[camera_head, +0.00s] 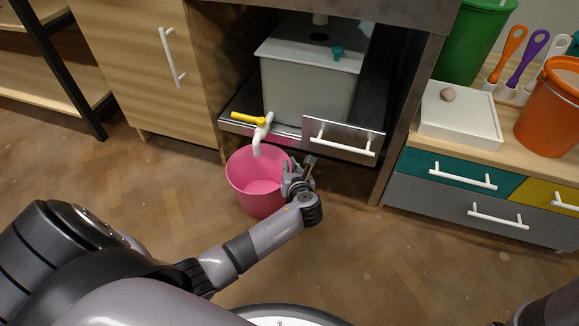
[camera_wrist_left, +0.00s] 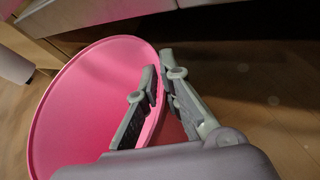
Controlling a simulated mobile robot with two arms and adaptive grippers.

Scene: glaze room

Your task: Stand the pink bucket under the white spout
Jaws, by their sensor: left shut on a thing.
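The pink bucket (camera_head: 252,186) is upright and looks empty, in front of the open bay under the counter. The white spout (camera_head: 261,137), with a yellow lever, comes out from the grey tank (camera_head: 308,84) and points down over the bucket's back part in the head view. My left gripper (camera_head: 292,176) is shut on the bucket's right rim. In the left wrist view, its fingers (camera_wrist_left: 158,92) pinch the wall of the pink bucket (camera_wrist_left: 85,100), one inside and one outside. Whether the bucket's base touches the floor is hard to tell. My right gripper is not seen.
A drawer front with a white handle (camera_head: 343,138) sits just behind the gripper. A wooden cabinet (camera_head: 148,70) stands left and a drawer unit (camera_head: 470,200) right. An orange bucket (camera_head: 551,110) stands on that unit. The floor in front is clear.

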